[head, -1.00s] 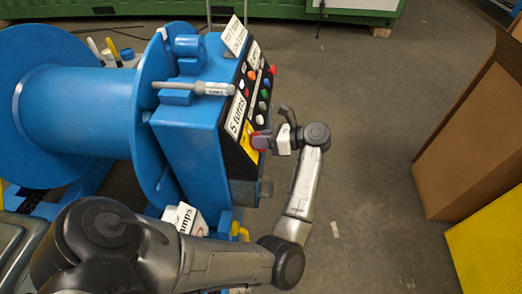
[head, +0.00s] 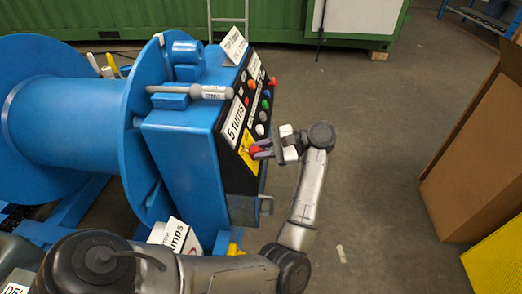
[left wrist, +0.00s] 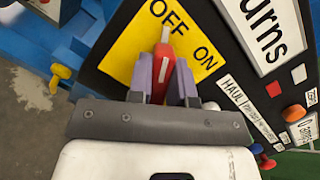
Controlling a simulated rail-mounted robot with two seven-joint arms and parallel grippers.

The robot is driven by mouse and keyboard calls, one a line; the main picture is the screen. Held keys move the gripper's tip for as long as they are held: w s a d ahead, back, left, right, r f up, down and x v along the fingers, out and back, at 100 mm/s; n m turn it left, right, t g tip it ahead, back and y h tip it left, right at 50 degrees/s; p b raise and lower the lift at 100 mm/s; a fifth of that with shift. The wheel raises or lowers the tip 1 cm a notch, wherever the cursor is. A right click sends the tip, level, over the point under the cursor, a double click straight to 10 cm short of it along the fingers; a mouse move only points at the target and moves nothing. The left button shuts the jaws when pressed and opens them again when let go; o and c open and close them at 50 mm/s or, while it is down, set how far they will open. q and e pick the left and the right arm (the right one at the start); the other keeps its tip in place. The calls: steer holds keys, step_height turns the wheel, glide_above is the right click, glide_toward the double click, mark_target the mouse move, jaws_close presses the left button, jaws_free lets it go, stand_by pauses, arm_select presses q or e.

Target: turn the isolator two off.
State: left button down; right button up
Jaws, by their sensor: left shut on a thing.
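The isolator is a red rotary handle (left wrist: 163,70) on a yellow plate (left wrist: 130,50) marked OFF and ON, in the left wrist view. Its pale tip points up at the word OFF; ON is to its right. No number for it can be read. In the head view the red handle (head: 255,150) shows small on the lower part of the black panel. My left gripper (left wrist: 163,82) is shut on the handle, one grey-purple finger on each side. It also shows in the head view (head: 262,149), reaching in from the panel's right. My right gripper is not in view.
The black panel (head: 238,178) on the blue machine carries several coloured buttons above the isolator. A blue drum (head: 75,118) stands left. A grey bracket (head: 266,204) juts out below the panel. A cardboard box (head: 470,150) stands right, with clear floor between.

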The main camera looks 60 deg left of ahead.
arm_select(q)
steer(key=shift+n+h, duration=0.3)
steer(key=shift+n, duration=0.9)
steer(key=c, duration=1)
jaws_free()
steer(key=shift+c, duration=0.2)
steer(key=shift+d, duration=0.1)
